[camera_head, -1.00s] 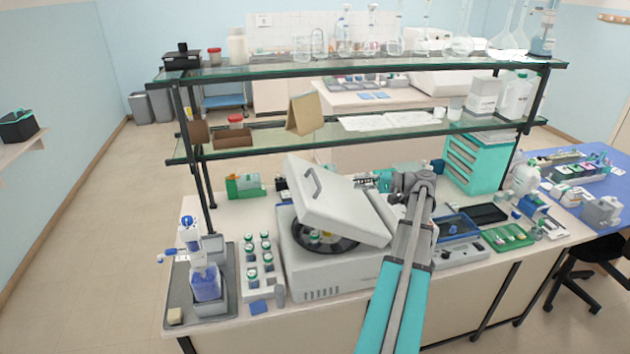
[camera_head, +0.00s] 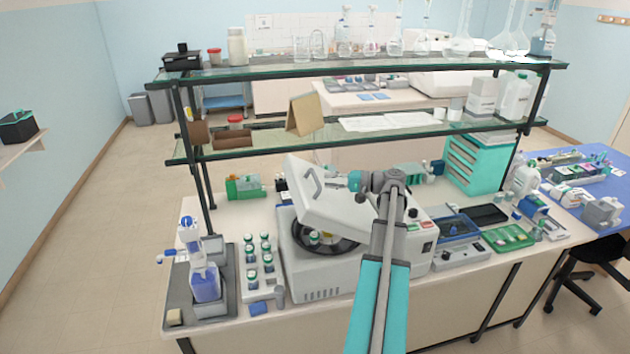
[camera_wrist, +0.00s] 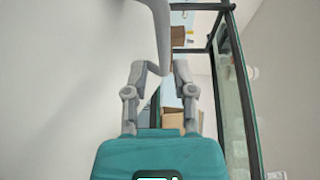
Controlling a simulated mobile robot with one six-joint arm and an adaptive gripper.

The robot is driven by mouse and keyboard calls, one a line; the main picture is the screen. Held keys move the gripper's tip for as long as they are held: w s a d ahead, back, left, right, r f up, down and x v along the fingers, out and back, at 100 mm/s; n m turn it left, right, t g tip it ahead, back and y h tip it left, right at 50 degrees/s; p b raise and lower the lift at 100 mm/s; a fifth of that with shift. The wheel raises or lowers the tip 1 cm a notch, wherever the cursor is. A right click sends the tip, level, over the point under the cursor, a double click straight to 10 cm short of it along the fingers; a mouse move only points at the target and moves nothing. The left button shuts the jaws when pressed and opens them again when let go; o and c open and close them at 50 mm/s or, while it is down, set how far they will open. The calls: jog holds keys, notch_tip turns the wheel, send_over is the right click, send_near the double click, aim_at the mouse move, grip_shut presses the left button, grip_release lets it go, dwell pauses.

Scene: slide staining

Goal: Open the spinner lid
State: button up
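The spinner (camera_head: 300,270) is a white box-shaped machine on the bench with its pale lid (camera_head: 335,213) raised at a tilt, hinged at the right side. The dark rotor (camera_head: 330,242) with vials shows beneath it. The grey lid handle (camera_head: 309,185) is at the lid's upper left. My gripper (camera_head: 332,182) is above the lid, close to the handle. In the wrist view my gripper (camera_wrist: 160,70) has its two fingers apart, with the handle (camera_wrist: 162,30) between and beyond the fingertips. The lid (camera_wrist: 50,80) fills the left. Whether the fingers touch the handle, I cannot tell.
A glass shelf (camera_head: 360,136) stands behind the spinner on dark posts. A vial rack (camera_head: 250,285) and a bottle on a tray are at the left. A blue device (camera_head: 452,228), a green tray (camera_head: 505,238) and a teal drawer unit (camera_head: 475,165) are at the right.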

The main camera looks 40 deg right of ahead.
aim_at(315, 177)
jog(key=shift+x, duration=2.55)
grip_shut()
jog(key=shift+d, duration=0.1)
